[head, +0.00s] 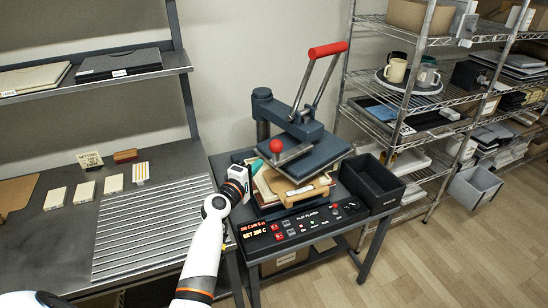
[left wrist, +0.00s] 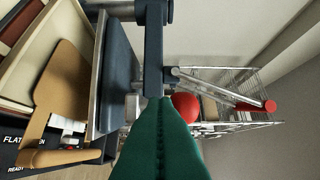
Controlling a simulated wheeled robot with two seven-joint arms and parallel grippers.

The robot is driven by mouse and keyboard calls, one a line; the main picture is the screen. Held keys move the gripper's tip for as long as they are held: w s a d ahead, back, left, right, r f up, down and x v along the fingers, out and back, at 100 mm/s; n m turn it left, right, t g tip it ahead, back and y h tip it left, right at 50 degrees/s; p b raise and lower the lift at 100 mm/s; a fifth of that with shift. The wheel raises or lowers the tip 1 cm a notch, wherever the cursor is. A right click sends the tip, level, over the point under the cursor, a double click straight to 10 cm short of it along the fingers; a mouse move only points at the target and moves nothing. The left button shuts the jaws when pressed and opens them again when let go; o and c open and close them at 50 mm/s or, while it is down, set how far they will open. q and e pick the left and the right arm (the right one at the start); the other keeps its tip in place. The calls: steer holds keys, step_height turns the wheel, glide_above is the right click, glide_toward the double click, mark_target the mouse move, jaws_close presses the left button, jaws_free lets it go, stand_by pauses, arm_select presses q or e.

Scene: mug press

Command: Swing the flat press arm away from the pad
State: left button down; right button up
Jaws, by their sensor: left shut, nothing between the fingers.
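The flat press stands on a small table. Its dark upper platen (head: 322,156) hangs from the swing arm (head: 300,126) off a post (head: 263,112). A red ball knob (head: 277,146) sits at the platen's near left side, and a red-gripped lever (head: 328,50) points up. The platen is raised over the lower stack with a tan handled board (head: 305,192); the pad itself is mostly hidden. My left gripper (head: 263,157) is shut and empty beside the knob; its green finger covers the middle of the left wrist view (left wrist: 158,140), with the knob (left wrist: 185,106) just behind. Contact is unclear. My right gripper is out of view.
A control panel (head: 300,225) fronts the press. A black bin (head: 371,182) stands close on its right, and a wire shelf (head: 400,110) with mugs stands behind it. A workbench (head: 60,240) with a ribbed mat (head: 150,225) is at left.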

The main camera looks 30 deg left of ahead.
mark_target(277, 156)
arm_select(q)
steer(key=w, duration=0.1)
steer(key=w+d, duration=0.1)
steer(key=w, duration=0.1)
steer(key=w+d, duration=0.1)
steer(key=shift+w+r+p, duration=0.1)
steer(key=shift+w+p, duration=0.25)
steer(key=shift+w, duration=0.05)
steer(key=shift+w+d, duration=0.35)
steer(key=shift+d, duration=0.1)
steer(key=shift+w, duration=0.1)
steer(key=shift+d, duration=0.1)
